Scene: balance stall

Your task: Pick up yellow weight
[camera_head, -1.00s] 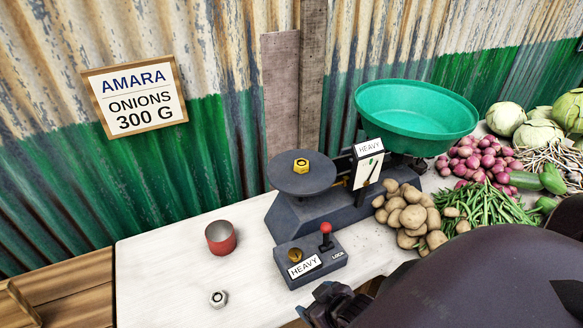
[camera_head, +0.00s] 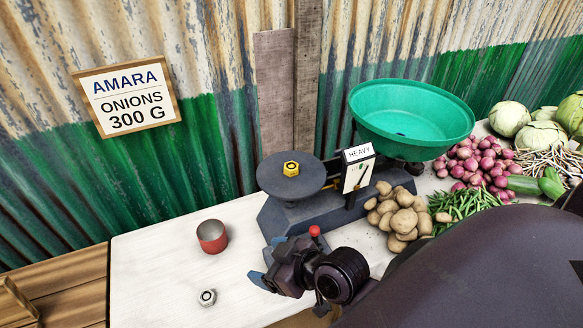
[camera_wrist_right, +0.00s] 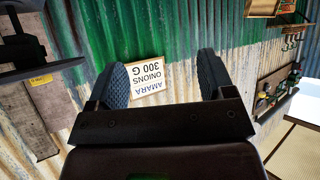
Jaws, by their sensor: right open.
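The yellow weight (camera_head: 291,169), a small hexagonal nut shape, sits on the round dark plate (camera_head: 272,183) of the balance. In the right wrist view a small yellow patch, likely the weight (camera_wrist_right: 40,80), shows upside down at the left edge, outside the fingers. My right gripper (camera_head: 266,262) is open and empty, in front of the balance and below the weight in the head view, apart from it. Its two fingers (camera_wrist_right: 163,80) frame only the wall and sign in the wrist view. My left gripper is not in view.
A red cup (camera_head: 212,237) and a silver nut-shaped weight (camera_head: 207,297) stand on the white table (camera_head: 150,270). Potatoes (camera_head: 400,215) and onions lie right.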

